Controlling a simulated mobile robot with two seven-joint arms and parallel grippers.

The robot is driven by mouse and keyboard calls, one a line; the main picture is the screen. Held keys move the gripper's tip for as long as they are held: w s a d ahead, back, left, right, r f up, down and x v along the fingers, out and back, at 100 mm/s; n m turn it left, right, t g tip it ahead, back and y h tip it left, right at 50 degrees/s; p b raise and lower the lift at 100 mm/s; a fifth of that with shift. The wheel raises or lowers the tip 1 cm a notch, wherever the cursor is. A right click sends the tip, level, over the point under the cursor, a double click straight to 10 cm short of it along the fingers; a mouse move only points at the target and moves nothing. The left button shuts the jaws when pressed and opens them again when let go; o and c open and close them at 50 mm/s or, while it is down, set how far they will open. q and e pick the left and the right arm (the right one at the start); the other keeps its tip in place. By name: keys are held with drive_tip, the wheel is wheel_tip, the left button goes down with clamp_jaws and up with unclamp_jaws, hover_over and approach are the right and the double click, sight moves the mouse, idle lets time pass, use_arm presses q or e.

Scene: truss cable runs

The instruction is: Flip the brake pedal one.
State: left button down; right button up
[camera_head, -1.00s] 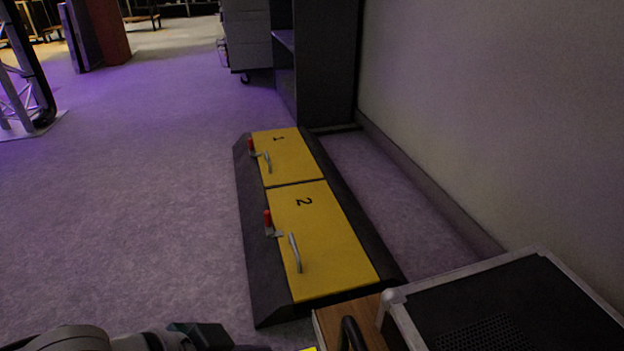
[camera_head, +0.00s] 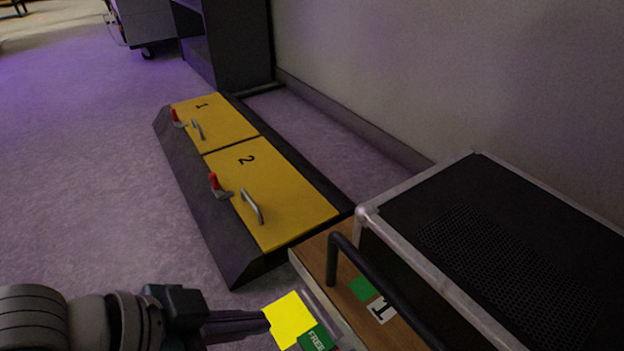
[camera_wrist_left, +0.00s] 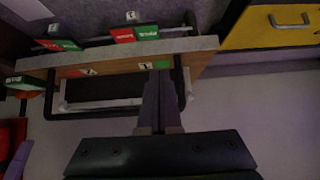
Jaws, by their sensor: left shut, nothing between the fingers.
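My left gripper (camera_head: 264,322) is shut and empty, with its fingertips at a yellow plate (camera_head: 289,318) and a green tag reading FREE (camera_head: 318,338); I cannot tell whether they touch. A wooden panel (camera_head: 340,283) with a black handle carries a green patch and a white plate marked 1 (camera_head: 382,309). In the left wrist view, my fingers (camera_wrist_left: 158,80) point at the wooden panel (camera_wrist_left: 120,68), near its green patch. Red and green tags (camera_wrist_left: 135,34) sit along a rod beyond it. Which tag is pedal one is unclear. My right gripper is not in view.
A black case (camera_head: 500,245) with a metal frame stands at the right by the wall. A low dark ramp with yellow lids (camera_head: 280,200) marked 1 and 2 lies on the carpet. The floor left of the ramp is clear.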

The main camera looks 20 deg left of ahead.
use_arm(q)
drive_tip(key=b, duration=0.8)
hover_over(297, 338)
drive_tip(key=f, duration=0.7)
drive_tip(key=shift+w+d, duration=0.15)
drive_tip(key=shift+w, duration=0.05)
wheel_tip(297, 338, down, 2)
drive_tip(key=shift+s+f+b, duration=0.1)
drive_tip(key=shift+b, duration=0.75)
drive_tip(key=shift+s+f+b, duration=0.1)
drive_tip(key=shift+f+b, duration=0.35)
